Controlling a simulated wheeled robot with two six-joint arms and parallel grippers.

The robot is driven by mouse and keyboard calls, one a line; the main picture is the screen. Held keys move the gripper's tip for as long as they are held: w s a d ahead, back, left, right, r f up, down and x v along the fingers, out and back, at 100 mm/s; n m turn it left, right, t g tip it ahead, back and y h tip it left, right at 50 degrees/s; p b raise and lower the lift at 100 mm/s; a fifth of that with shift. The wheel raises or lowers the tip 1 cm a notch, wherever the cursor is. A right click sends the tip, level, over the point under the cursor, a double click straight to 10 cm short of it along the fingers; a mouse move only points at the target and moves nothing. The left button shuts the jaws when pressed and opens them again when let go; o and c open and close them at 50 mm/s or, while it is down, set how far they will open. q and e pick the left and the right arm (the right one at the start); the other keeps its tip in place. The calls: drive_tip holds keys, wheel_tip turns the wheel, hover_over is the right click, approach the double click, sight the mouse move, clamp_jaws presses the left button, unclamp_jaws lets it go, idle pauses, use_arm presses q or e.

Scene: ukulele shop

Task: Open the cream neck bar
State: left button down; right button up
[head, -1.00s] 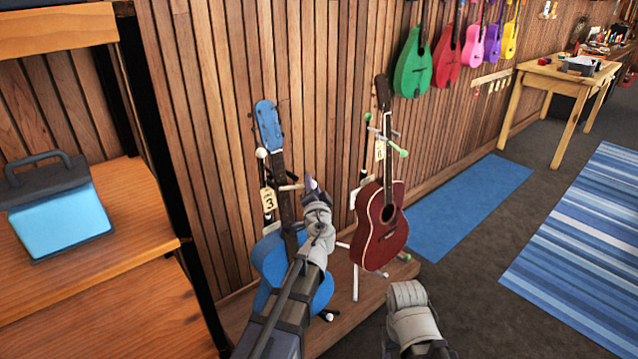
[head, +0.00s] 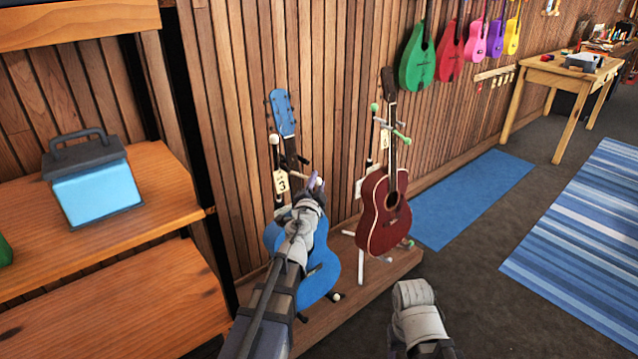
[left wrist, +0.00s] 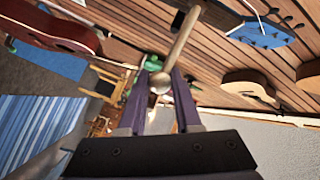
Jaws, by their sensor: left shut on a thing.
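The blue guitar (head: 328,262) stands upright on a stand against the slatted wall, with its blue headstock (head: 283,113) at the top. It also shows in the left wrist view (left wrist: 262,36). A tag marked 3 (head: 281,183) hangs beside its neck. The cream neck bar (left wrist: 184,32) ends in a round knob, which sits between my left fingertips. My left gripper (left wrist: 161,82) is shut on that knob end, in front of the guitar's neck in the head view (head: 316,184). My left wrist hides part of the guitar. My right arm shows low, its fingers hidden.
A red guitar (head: 384,212) with green-tipped stand arms (head: 401,138) stands close on the right, on the same low wooden platform (head: 372,280). Shelves with a blue-fronted case (head: 98,192) are at left. Floor to the right is open, with a striped rug (head: 590,225).

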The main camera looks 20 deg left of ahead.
use_arm(q)
drive_tip(key=shift+s+a+m+h, duration=0.55)
drive_tip(key=shift+s+m+h, duration=0.15)
drive_tip(key=shift+h, duration=0.45)
drive_tip(key=shift+s+a+m+h, duration=0.6)
drive_tip(key=shift+m+h, duration=0.15)
drive_tip(key=shift+h, duration=0.35)
drive_tip(key=shift+s+a+m+h, duration=0.55)
drive_tip(key=shift+s+m+h, duration=0.15)
drive_tip(key=shift+h, duration=0.45)
drive_tip(key=shift+a, duration=0.1)
drive_tip(key=c, duration=0.6)
unclamp_jaws()
